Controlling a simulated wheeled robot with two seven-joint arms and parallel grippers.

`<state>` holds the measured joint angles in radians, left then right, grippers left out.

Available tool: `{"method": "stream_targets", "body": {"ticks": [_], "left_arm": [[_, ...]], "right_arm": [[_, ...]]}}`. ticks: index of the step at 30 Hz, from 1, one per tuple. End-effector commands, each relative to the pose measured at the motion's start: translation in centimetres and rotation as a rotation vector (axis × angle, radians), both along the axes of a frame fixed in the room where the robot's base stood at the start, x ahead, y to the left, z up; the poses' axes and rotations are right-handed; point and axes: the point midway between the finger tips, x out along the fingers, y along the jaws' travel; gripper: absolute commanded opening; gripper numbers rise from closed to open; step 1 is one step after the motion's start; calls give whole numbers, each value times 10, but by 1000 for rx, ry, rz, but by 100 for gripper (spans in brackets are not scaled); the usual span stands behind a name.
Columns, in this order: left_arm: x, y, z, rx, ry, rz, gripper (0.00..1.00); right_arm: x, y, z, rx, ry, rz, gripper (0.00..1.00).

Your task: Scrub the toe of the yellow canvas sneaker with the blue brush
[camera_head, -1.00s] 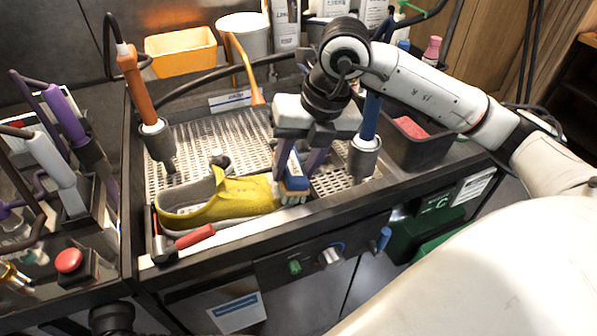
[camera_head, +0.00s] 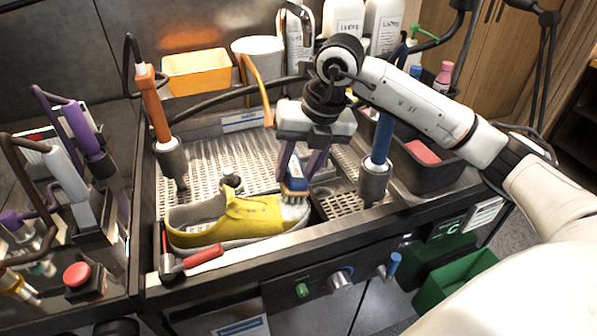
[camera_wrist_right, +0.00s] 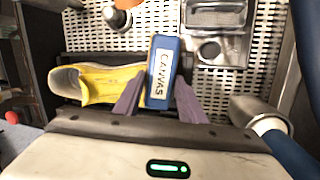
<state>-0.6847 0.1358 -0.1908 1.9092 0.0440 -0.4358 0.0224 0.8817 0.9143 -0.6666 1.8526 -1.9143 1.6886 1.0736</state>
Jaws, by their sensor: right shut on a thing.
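The yellow canvas sneaker (camera_head: 225,222) lies on its sole on the perforated metal tray, its toe pointing right. It also shows in the right wrist view (camera_wrist_right: 108,84). My right gripper (camera_head: 296,178) is shut on the blue brush (camera_head: 297,184), whose label reads CANVAS in the right wrist view (camera_wrist_right: 163,72). The brush is held bristles down at the pale toe, and the bristles look to be touching it. The exact contact is partly hidden by the brush. My left gripper is not in view.
A red-handled tool (camera_head: 195,261) lies at the tray's front left. Orange (camera_head: 153,105) and blue (camera_head: 383,140) handled tools stand in grey holders either side. A black bin (camera_head: 432,162) is at right.

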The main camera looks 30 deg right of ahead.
Motion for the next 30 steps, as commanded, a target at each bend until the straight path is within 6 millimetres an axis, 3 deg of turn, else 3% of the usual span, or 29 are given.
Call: {"method": "stream_targets", "body": {"ticks": [30], "left_arm": [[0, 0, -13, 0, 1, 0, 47]], "right_arm": [[-64, 21, -6, 0, 7, 4, 1]]}}
